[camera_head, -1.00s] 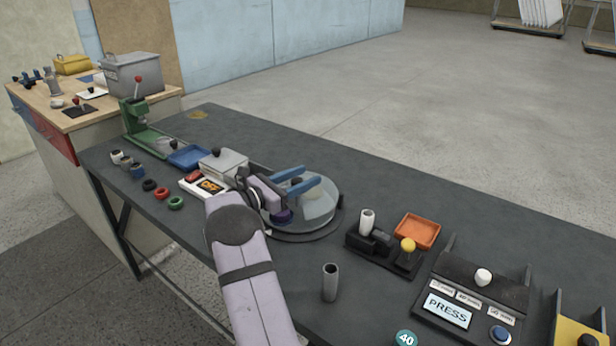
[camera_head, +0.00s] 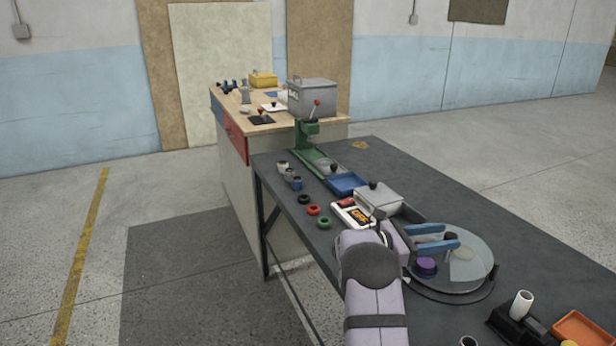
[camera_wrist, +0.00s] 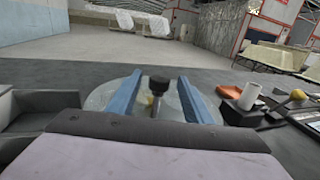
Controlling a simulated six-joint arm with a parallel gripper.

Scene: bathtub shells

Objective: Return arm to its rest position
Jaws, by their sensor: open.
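My gripper (camera_head: 451,234) has two blue fingers, spread apart with nothing held between them. It hangs over the round clear disc (camera_head: 476,272) on the dark table. In the wrist view, the gripper (camera_wrist: 158,82) points across the disc (camera_wrist: 97,100). A black knob on a thin post (camera_wrist: 158,84) shows in the gap between the fingers, apart from both; its distance from them is hard to judge. A purple round piece (camera_head: 426,266) sits below the fingers in the head view. My arm reaches up from the bottom edge.
A grey lidded box (camera_head: 379,199), a blue tray (camera_head: 346,184) and a green lever press (camera_head: 307,138) stand beyond my arm. Red (camera_head: 313,210) and green (camera_head: 324,223) rings lie left. An orange tray (camera_head: 583,328) and a white cylinder (camera_head: 522,304) are at lower right.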

